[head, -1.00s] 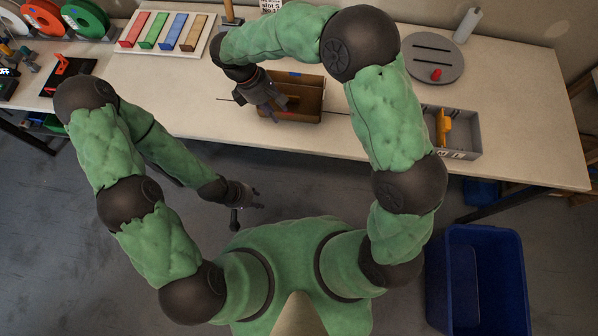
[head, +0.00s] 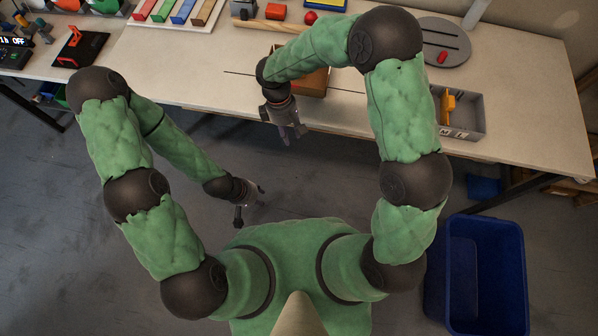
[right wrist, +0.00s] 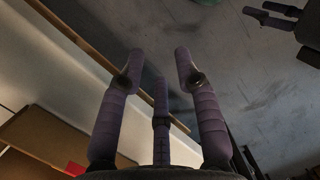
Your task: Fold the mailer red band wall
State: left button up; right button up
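The mailer (head: 315,82) is a brown cardboard box near the table's front edge, partly hidden by my right forearm in the head view. In the right wrist view part of its brown cardboard (right wrist: 38,140) shows at the lower left, with a red patch (right wrist: 75,168) at the bottom edge. My right gripper (head: 292,134) is at the table's front edge, clear of the mailer. Its fingers (right wrist: 157,65) are spread and empty. My left gripper (head: 252,205) hangs low in front of the table, away from the mailer, with its fingers apart and empty.
A grey tray (head: 475,123) with a yellow item stands right of the mailer. A grey round plate (head: 455,47) lies behind it. Colored strips (head: 180,10) and a black-and-red device (head: 82,45) are at the left. A blue bin (head: 480,230) stands on the floor.

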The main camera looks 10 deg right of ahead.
pick_arm(q)
jog(key=shift+s+f+b, duration=0.15)
jog(key=shift+f+b, duration=1.05)
jog(key=shift+f, duration=0.05)
jog(key=shift+s+f+b, duration=0.1)
jog(key=shift+f+b, duration=1.05)
jog(key=shift+f, duration=0.05)
pick_arm(e)
jog(key=s+d+f+m+y, duration=0.1)
jog(key=s+f+m+y, duration=0.1)
jog(key=f, duration=0.6)
jog(key=s+d+f+m+y, duration=0.1)
jog(key=s+f+m+y, duration=0.1)
jog(key=s+f+m, duration=0.2)
jog(key=shift+s+f+m, duration=0.3)
jog(key=shift+s+f, duration=0.65)
jog(key=shift+f, duration=1)
